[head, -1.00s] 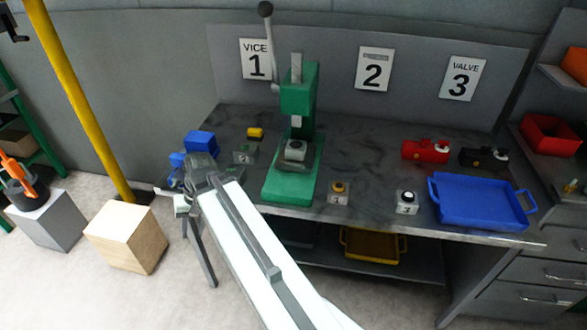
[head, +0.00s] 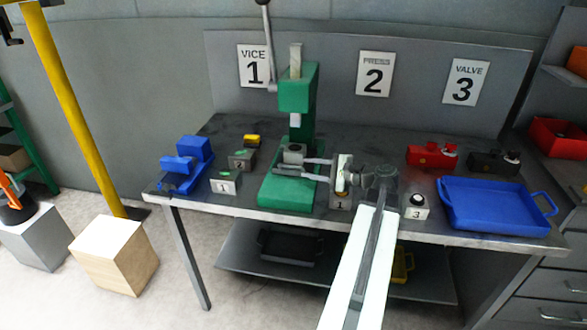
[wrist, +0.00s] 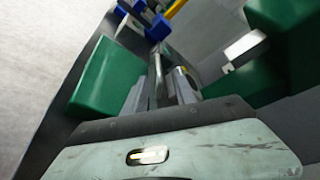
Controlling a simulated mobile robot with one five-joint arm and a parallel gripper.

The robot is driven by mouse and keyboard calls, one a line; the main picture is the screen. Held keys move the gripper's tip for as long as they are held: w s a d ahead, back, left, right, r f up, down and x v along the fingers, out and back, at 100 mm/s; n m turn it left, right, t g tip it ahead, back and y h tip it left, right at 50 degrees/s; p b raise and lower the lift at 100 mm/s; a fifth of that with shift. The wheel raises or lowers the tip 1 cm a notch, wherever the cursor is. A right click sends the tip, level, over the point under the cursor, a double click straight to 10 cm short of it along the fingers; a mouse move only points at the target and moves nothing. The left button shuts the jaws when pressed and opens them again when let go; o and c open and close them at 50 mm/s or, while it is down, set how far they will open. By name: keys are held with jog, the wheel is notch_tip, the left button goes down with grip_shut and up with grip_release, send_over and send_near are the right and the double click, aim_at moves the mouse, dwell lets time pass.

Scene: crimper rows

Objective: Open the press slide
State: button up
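The green press (head: 297,95) stands on the bench below the sign reading 2, left of it, with a long lever on its left side. A small grey block (head: 293,152), which may be its slide, sits on the green base under the ram. My gripper (head: 290,165) reaches left over the base, close beside that block. Its two fingers look apart, with a narrow gap. The wrist view shows the fingers (wrist: 170,80) between green press parts (wrist: 110,78). I cannot tell whether they touch the slide.
A blue vice (head: 188,160) and small numbered switch boxes (head: 225,183) lie left of the press. Another box (head: 415,207), a blue tray (head: 500,215) and a red valve (head: 430,156) are on the right. My arm crosses the bench's front edge.

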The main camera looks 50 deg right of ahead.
aim_at(298, 167)
jog(key=b+x, duration=0.1)
jog(key=x, duration=0.6)
jog(key=shift+f, duration=0.1)
grip_shut()
dwell(1.1)
